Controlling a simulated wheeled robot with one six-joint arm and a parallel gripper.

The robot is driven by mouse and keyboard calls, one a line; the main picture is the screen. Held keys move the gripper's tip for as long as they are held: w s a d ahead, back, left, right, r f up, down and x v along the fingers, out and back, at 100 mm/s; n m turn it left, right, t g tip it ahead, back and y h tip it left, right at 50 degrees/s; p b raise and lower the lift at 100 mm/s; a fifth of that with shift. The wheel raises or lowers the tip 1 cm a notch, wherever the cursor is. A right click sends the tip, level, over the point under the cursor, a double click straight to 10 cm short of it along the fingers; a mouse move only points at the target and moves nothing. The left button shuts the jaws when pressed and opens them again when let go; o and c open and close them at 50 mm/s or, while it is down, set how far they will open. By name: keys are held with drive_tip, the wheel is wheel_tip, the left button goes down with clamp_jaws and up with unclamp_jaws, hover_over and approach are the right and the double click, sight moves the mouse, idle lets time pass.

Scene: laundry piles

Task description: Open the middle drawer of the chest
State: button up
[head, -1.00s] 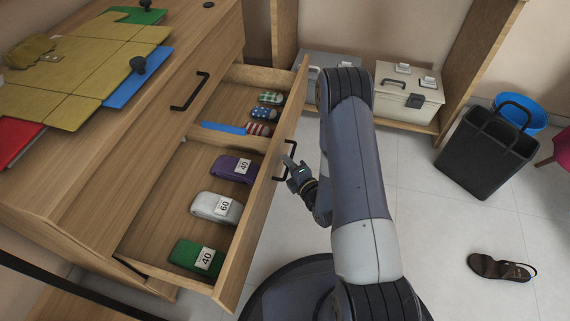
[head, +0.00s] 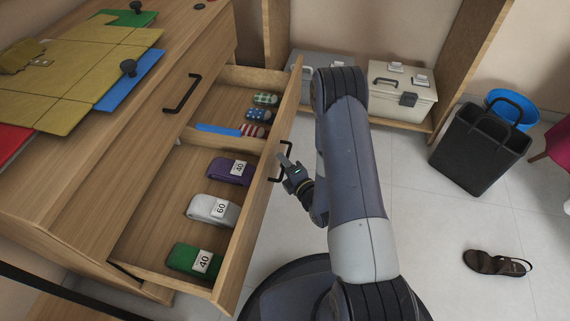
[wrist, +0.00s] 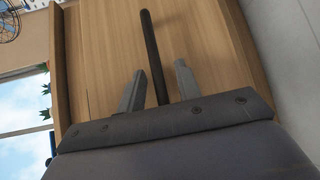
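The wooden chest (head: 150,128) stands at left in the head view. The drawer below its top one is pulled well out, and its front (head: 250,232) faces my arm. The black bar handle (head: 284,150) on that front also shows in the wrist view (wrist: 151,50). My gripper (head: 285,163) is at this handle. In the wrist view its fingers (wrist: 160,78) are spread, one on each side of the bar, with gaps visible. Rolled purple (head: 228,170), white (head: 208,209) and green (head: 190,259) items with number tags and several patterned rolls lie in the drawer.
A yellow folding board (head: 75,85) lies on the chest top. Behind are a shelf with a cream box (head: 388,93), a black bag (head: 478,150) and a blue bin (head: 515,108). A brown sandal (head: 495,263) lies on the otherwise open floor at right.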

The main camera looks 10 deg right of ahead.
drive_tip(key=p+v, duration=0.1)
drive_tip(key=v, duration=1)
drive_tip(key=shift+w, duration=0.15)
drive_tip(key=b+x, duration=0.1)
drive_tip(key=x, duration=0.9)
drive_tip(key=shift+w+a, duration=0.4)
drive_tip(key=shift+a, duration=0.1)
drive_tip(key=shift+d+f, duration=0.1)
